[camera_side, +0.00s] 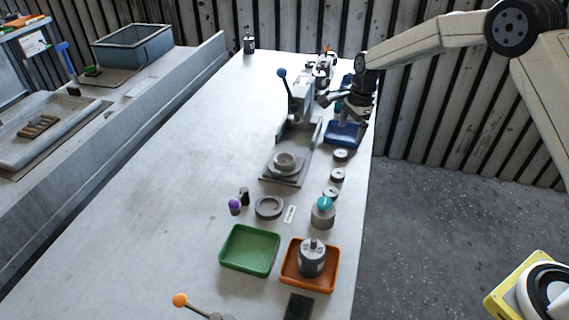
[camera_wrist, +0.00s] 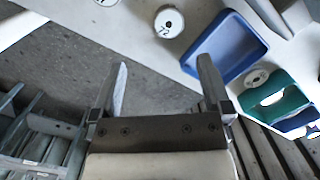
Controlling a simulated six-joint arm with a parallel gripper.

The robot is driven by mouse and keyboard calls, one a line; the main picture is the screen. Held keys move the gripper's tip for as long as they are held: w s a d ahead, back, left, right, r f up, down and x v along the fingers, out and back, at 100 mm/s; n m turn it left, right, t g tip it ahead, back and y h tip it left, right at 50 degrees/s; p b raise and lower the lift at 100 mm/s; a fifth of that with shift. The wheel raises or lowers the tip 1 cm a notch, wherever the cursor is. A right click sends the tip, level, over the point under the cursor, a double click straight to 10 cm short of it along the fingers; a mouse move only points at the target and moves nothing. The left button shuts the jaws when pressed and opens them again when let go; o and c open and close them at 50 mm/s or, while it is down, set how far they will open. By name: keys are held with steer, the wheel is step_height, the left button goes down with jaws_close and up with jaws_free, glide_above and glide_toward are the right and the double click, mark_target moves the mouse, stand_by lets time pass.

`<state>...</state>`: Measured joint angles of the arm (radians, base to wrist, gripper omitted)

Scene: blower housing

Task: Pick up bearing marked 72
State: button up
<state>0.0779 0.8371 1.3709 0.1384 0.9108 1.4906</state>
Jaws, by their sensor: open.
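The bearing marked 72 (camera_wrist: 168,22) is a pale round disc with a dark centre hole, lying flat on the table near the top of the wrist view. Its number shows below the hole. In the side view, the disc closest to the blue tray (camera_side: 341,155) appears to be this bearing, though no mark is readable there. My gripper (camera_wrist: 163,71) is open and empty, its two fingers apart, with the bearing beyond the fingertips and not between them. In the side view my gripper is near the blue tray and partly hard to make out.
A blue tray (camera_wrist: 246,50) lies right beside the bearing. Another disc (camera_wrist: 105,2) is at the top edge. Green (camera_wrist: 278,100) and blue bins stand at the right. In the side view, an arbor press (camera_side: 299,100), a green tray (camera_side: 249,268) and an orange tray (camera_side: 288,280) stand on the table.

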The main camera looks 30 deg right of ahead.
mark_target(341, 153)
steer(key=shift+w+d+f+m, duration=0.1)
steer(key=shift+w+f+m, duration=0.3)
steer(key=shift+w+m, duration=0.3)
steer(key=shift+f, duration=1.3)
steer(key=shift+a+f, duration=0.1)
steer(key=shift+a, duration=0.1)
steer(key=shift+a+f, duration=0.2)
steer(key=shift+f, duration=1.05)
steer(key=shift+a+f, duration=0.15)
steer(key=shift+f, duration=1.05)
jaws_close()
